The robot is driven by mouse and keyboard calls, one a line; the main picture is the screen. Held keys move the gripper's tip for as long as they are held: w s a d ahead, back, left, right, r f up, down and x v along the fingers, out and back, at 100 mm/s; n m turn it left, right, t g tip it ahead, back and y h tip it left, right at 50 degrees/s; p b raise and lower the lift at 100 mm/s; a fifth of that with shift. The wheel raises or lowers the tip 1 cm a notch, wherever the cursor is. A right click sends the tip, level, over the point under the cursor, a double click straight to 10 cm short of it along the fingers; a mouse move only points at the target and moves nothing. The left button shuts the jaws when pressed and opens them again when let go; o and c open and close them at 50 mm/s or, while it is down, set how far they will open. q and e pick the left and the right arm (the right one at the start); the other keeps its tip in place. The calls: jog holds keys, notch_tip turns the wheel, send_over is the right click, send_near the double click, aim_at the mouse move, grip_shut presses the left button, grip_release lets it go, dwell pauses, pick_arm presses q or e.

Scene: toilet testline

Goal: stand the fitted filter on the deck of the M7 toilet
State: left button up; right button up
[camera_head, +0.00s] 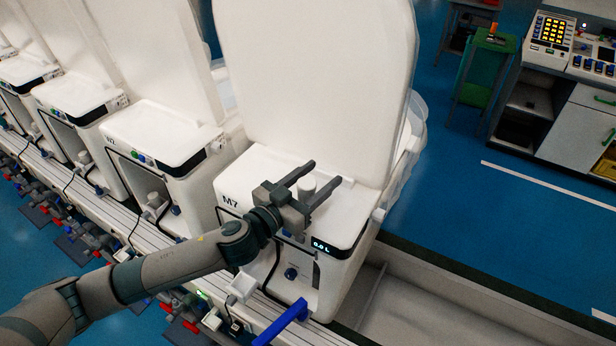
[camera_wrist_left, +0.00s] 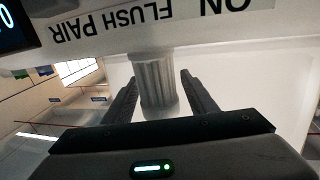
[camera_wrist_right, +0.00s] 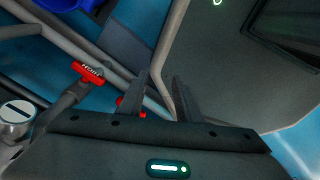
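The M7 toilet (camera_head: 240,180) has a white deck below its raised white lid. The filter, a short whitish cylinder (camera_head: 307,187), is upright at the deck, between the fingers of my left gripper (camera_head: 323,178). In the left wrist view the filter (camera_wrist_left: 155,82) is ribbed and sits between the two dark fingers (camera_wrist_left: 160,95), with a visible gap on each side. My left gripper is open around it. The filter's base is partly hidden in the head view. My right gripper (camera_wrist_right: 160,95) is open and empty; it is out of the head view.
More white toilets (camera_head: 165,130) stand in a row to the left. The M7 lid (camera_head: 315,90) rises behind the deck. A blue handle (camera_head: 285,322) sticks out at the front.

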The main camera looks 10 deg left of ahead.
aim_at(300, 193)
pick_arm(q)
jog(key=shift+w, duration=0.25)
jog(key=shift+w+d, duration=0.1)
jog(key=shift+w, duration=0.1)
jog(key=shift+r+p, duration=0.25)
jog(key=shift+p, duration=0.05)
jog(key=v, duration=0.1)
jog(key=b+v, duration=0.1)
jog(key=v, duration=0.1)
jog(key=b+v, duration=0.1)
jog(key=v, duration=0.1)
jog(key=shift+s+f, duration=0.3)
jog(key=b+v, duration=0.2)
jog(key=v, duration=0.3)
jog(key=shift+s, duration=0.15)
jog(key=shift+s+a+r+b, duration=0.2)
jog(key=shift+s+a+b, duration=0.2)
jog(key=shift+s+a, duration=0.25)
jog(key=shift+d, duration=0.1)
pick_arm(e)
jog(key=f, duration=0.2)
jog(key=w+d+f, duration=0.1)
jog(key=f, duration=0.1)
jog(key=shift+a, duration=0.1)
